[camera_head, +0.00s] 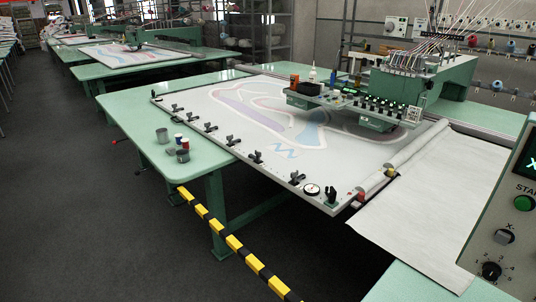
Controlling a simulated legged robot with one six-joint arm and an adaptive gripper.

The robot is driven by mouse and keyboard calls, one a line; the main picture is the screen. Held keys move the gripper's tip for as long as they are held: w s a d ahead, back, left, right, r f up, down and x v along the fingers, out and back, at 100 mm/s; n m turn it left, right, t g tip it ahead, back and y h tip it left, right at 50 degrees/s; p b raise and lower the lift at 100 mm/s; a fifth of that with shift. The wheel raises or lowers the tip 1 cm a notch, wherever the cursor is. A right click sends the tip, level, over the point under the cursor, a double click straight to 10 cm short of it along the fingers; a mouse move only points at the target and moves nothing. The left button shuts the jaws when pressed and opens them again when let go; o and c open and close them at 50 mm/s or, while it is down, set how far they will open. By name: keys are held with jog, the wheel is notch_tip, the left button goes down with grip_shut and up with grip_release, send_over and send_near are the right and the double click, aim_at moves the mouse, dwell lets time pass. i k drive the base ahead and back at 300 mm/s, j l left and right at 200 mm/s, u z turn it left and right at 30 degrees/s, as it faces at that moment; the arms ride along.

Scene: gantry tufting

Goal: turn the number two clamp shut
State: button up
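A row of several black clamps runs along the near-left edge of a white tufting frame (225,152). One clamp (297,178) sits near the front corner beside a round dial gauge (312,190). Another clamp (255,157) is up the edge to its left, and a further clamp (233,140) lies beyond that. The clamps are small in the picture; I cannot read any numbers or tell whether each is open or shut. A dark green and black fitting (331,196) stands at the frame corner. My gripper is not in view.
A control panel (510,215) is at right. A tufting head (375,105) is over the cloth. Dark floor (90,220) lies clear at left.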

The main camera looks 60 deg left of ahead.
aim_at(258, 153)
jog(key=u, duration=2.4)
jog(key=i+j+z, duration=0.1)
jog(key=i+j, duration=0.5)
jog(key=i, duration=0.3)
jog(key=i+j+z, duration=0.1)
jog(key=i+j, duration=0.55)
jog(key=i, duration=0.25)
jog(key=i+j+z, duration=0.1)
jog(key=i+j, duration=0.6)
jog(key=i, duration=0.15)
